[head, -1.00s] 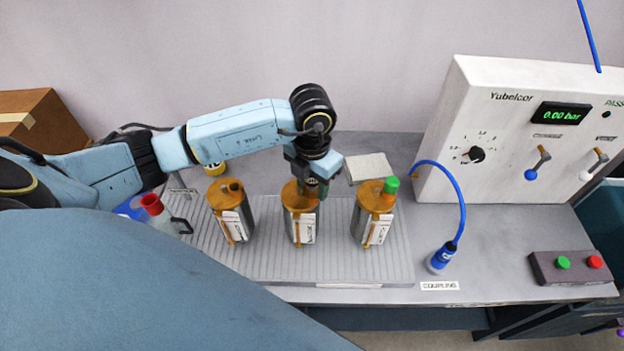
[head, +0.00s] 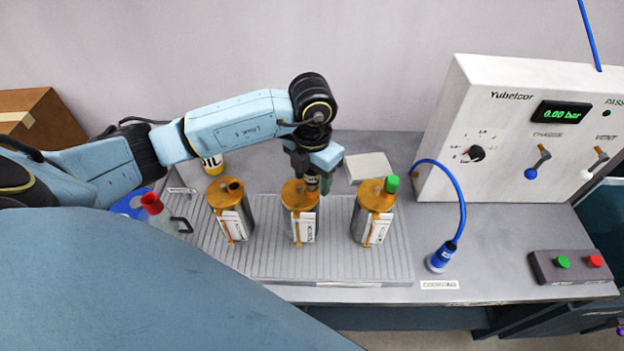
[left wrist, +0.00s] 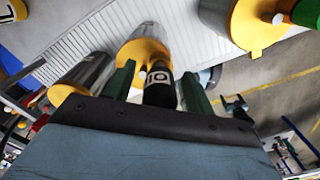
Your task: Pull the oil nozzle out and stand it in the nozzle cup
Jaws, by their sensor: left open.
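My left gripper (head: 320,183) is above the middle canister (head: 300,198), which has an orange-yellow top and a white label. In the left wrist view the gripper's two green fingers (left wrist: 156,88) stand apart on either side of a black cylinder with a white label reading like OIL, the oil nozzle (left wrist: 160,90). Beyond it is the middle canister's yellow top (left wrist: 143,50). Whether the nozzle's lower end is in the canister is hidden. A yellow cup (head: 212,164) with a partly hidden black label ending in IL stands behind the left canister. My right gripper is not in view.
Other canisters stand left (head: 232,212) and right (head: 374,215), the right one with a green cap. A red-topped bottle (head: 153,204) is at far left. A blue hose (head: 452,195) runs from the panel (head: 500,140) to a coupling. A pale block (head: 368,167) lies behind.

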